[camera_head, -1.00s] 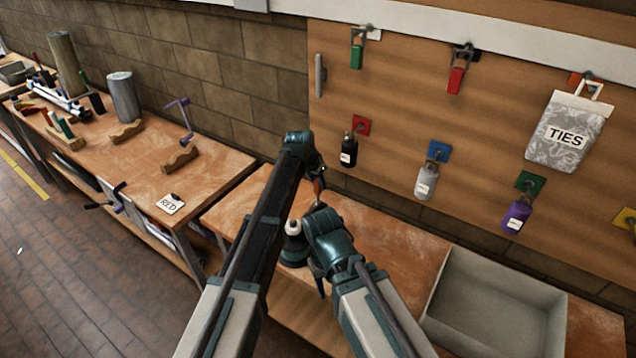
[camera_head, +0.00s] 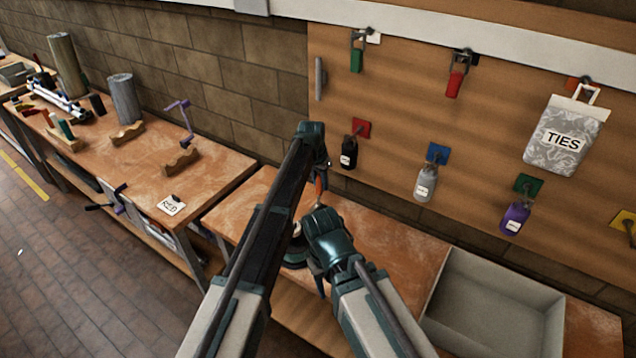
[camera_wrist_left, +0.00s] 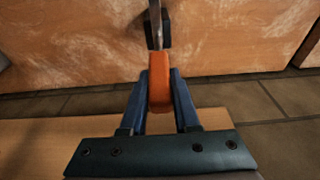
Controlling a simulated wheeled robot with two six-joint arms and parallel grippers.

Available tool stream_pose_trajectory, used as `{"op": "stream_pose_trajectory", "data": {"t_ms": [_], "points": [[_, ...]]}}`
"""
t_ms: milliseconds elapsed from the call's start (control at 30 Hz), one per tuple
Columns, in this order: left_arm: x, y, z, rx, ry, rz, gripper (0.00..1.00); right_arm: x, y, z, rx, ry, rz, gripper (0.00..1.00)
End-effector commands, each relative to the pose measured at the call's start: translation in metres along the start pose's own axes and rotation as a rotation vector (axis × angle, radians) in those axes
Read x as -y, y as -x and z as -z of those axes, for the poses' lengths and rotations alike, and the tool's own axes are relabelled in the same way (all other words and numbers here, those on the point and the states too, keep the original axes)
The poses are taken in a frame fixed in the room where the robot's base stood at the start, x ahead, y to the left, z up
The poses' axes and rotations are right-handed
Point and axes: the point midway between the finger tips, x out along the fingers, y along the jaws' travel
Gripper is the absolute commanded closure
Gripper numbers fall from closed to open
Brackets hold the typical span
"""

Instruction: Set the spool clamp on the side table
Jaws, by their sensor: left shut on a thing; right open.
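My left gripper (camera_head: 319,172) is shut on an orange-handled piece (camera_head: 319,184) above the bench by the wall. In the left wrist view the blue fingers (camera_wrist_left: 159,82) press the orange handle (camera_wrist_left: 160,85) from both sides. A metal bar runs from it to a dark block (camera_wrist_left: 152,32). I cannot tell whether this is the spool clamp. My right gripper (camera_head: 321,282) is open and lower, near the bench's front edge; its fingers are mostly hidden. A dark, round-based object (camera_head: 294,258) stands beside it, partly hidden by my arms.
A grey tray (camera_head: 447,290) sits at the right of the near bench (camera_head: 398,235).

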Motion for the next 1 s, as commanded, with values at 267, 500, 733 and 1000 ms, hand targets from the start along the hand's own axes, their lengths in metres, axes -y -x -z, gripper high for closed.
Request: {"op": "stream_pose_trajectory", "data": {"t_ms": [267,500,733,1000], "points": [[0.0007,-0.0101,0.0219,0.178,0.0,0.0,1.0,0.0,-0.0005,0.0,0.0,0.0,0.0,0.5],[0.0003,-0.0098,0.0208,0.186,0.0,0.001,1.0,0.0,-0.0005,0.0,0.0,0.0,0.0,0.5],[0.0002,-0.0097,0.0204,0.186,0.0,0.001,0.45,0.0,-0.0004,0.0,0.0,0.0,0.0,0.5],[0.0003,-0.0093,0.019,0.188,0.0,0.001,0.4,0.0,-0.0003,0.0,0.0,0.0,0.0,0.5]]}}
